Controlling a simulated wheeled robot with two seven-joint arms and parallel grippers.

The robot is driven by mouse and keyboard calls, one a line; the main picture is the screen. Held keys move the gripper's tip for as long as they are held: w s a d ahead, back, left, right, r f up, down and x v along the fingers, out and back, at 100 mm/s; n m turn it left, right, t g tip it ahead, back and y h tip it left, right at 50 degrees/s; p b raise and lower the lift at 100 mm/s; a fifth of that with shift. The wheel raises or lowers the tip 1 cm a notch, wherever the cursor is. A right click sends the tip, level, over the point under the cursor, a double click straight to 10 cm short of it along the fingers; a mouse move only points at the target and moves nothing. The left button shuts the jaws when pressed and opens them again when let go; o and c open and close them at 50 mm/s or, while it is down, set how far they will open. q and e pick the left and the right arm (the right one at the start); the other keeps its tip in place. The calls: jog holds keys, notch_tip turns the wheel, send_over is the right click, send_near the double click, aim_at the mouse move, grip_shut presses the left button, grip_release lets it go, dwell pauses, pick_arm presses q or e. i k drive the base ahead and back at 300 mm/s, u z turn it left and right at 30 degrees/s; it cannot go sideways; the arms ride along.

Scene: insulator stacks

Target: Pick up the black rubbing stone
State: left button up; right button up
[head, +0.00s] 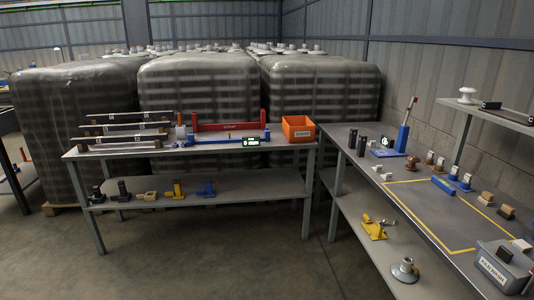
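Several small dark pieces are in the head view, and I cannot tell for sure which is the black rubbing stone. A dark block (503,254) and a pale block (521,245) lie on or in a grey labelled bin (497,273) at the lower right. Two upright black blocks (361,146) stand at the back left of the right table (405,200). A dark-and-brown block (506,211) lies near that table's right side. Black pieces (122,190) also stand on the lower shelf of the left table. Neither of my grippers is in view.
A yellow outline (418,247) marks a mostly clear area on the right table. A blue holder with a brush (403,137) stands behind it. The left table (190,151) carries rails and an orange bin (298,128). Wrapped pallets (200,95) stand behind. The floor (240,255) in front is clear.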

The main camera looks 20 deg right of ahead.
aim_at(506, 212)
jog(key=z, duration=0.3)
jog(key=i, duration=1.75)
jog(key=z, duration=1)
